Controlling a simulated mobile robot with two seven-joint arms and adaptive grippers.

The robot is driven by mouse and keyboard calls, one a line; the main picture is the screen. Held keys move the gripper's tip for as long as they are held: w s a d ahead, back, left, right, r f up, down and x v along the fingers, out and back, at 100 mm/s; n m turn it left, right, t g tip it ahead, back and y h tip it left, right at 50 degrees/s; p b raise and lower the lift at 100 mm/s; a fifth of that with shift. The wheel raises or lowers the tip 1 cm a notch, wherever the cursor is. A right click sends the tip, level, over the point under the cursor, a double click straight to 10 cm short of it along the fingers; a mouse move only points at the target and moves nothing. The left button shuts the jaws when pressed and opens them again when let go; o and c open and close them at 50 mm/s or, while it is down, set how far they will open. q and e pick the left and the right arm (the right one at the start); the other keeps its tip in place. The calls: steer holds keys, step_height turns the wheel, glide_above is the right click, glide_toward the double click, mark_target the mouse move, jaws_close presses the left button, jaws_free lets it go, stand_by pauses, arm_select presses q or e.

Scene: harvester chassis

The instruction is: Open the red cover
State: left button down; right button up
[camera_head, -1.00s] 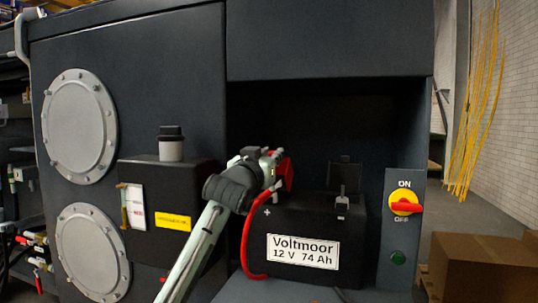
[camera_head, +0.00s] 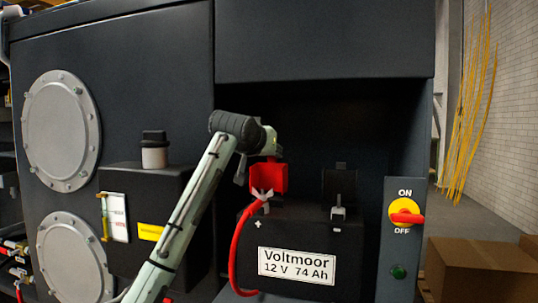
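The red cover (camera_head: 268,176) is on the left, plus-marked side of the black battery (camera_head: 310,226) labelled Voltmoor. It stands raised, and a grey metal terminal clamp (camera_head: 262,195) shows below and in front of it. My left arm comes up from the lower left. My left gripper (camera_head: 262,158) is just above the red cover, at its top edge. Its fingertips are small and partly hidden, so I cannot tell whether they touch the cover or are open. My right gripper is not in view.
A red cable (camera_head: 239,250) runs down the battery's left side. A black cover (camera_head: 339,183) stands raised over the other terminal. The bay's right wall carries a red and yellow switch (camera_head: 405,212). A black box (camera_head: 140,205) with a capped neck stands left of the bay.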

arm_select(q)
steer(key=shift+r, duration=0.75)
steer(key=c, duration=1.4)
jaws_free()
steer(key=shift+s, duration=0.1)
steer(key=shift+o, duration=0.2)
steer(key=shift+f, duration=0.35)
steer(key=v, duration=1.1)
steer(key=shift+s+a, duration=0.15)
steer(key=shift+s, duration=0.25)
